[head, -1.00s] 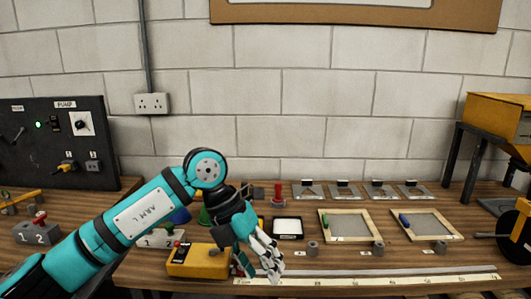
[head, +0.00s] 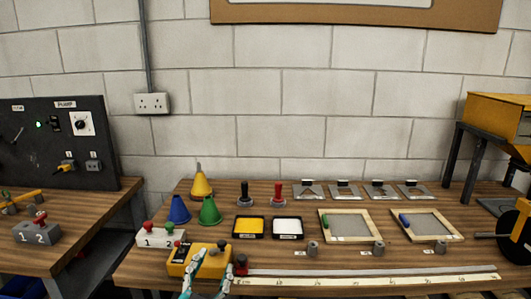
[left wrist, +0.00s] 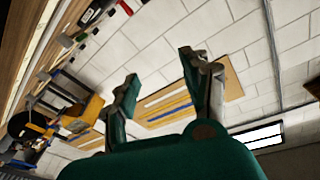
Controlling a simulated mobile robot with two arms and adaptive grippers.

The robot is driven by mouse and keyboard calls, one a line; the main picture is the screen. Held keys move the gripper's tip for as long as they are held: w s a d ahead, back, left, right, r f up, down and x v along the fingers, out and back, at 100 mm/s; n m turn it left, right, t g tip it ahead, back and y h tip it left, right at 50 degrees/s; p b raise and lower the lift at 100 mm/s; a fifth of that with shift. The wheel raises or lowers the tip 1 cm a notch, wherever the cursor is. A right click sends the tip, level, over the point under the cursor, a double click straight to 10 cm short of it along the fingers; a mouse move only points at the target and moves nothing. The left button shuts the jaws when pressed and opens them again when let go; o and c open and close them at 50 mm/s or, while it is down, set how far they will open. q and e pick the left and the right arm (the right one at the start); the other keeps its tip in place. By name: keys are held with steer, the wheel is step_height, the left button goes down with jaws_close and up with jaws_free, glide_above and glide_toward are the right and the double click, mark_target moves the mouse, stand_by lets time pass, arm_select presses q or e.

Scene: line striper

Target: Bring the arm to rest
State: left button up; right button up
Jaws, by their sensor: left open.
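My left gripper (head: 207,270) shows at the bottom edge of the head view, in front of the yellow box (head: 190,262) at the table's front left. Its fingers are apart and nothing is between them. The rest of the left arm is below the picture. In the left wrist view the gripper (left wrist: 158,72) is open and empty, with the block wall and a board (left wrist: 165,108) behind it. My right arm and gripper are in neither view.
The table holds yellow (head: 201,184), blue (head: 179,210) and green (head: 210,211) cones, two trays, framed screens (head: 345,226) and a long ruler strip (head: 370,280). A grey control panel (head: 62,143) stands at left. A gap separates the two tables.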

arm_select(q)
steer(key=s+a+f+n+g+y, duration=0.2)
steer(key=s+a+f, duration=0.1)
steer(key=f, duration=0.3)
steer(key=s+a+f+n+g+y, duration=0.1)
steer(key=s+a+f+g, duration=0.15)
steer(key=f, duration=0.35)
steer(key=s+a+f+n+g, duration=0.1)
steer(key=s+f+g, duration=0.3)
steer(key=s, duration=0.3)
steer(key=s+a+f+g, duration=0.25)
steer(key=s+f, duration=0.25)
steer(key=s, duration=0.3)
steer(key=s+a+f+n+g, duration=0.1)
steer(key=s+f+g, duration=0.3)
steer(key=s, duration=0.3)
step_height(320, 180, down, 28)
steer(key=s+g, duration=0.2)
steer(key=s, duration=0.1)
steer(key=s+a+f, duration=0.2)
steer(key=s+f, duration=1.2)
steer(key=s, duration=0.1)
steer(key=shift+s+a+f+m+g+y, duration=0.3)
steer(key=shift+f+m+g, duration=0.05)
steer(key=shift+m+g, duration=0.05)
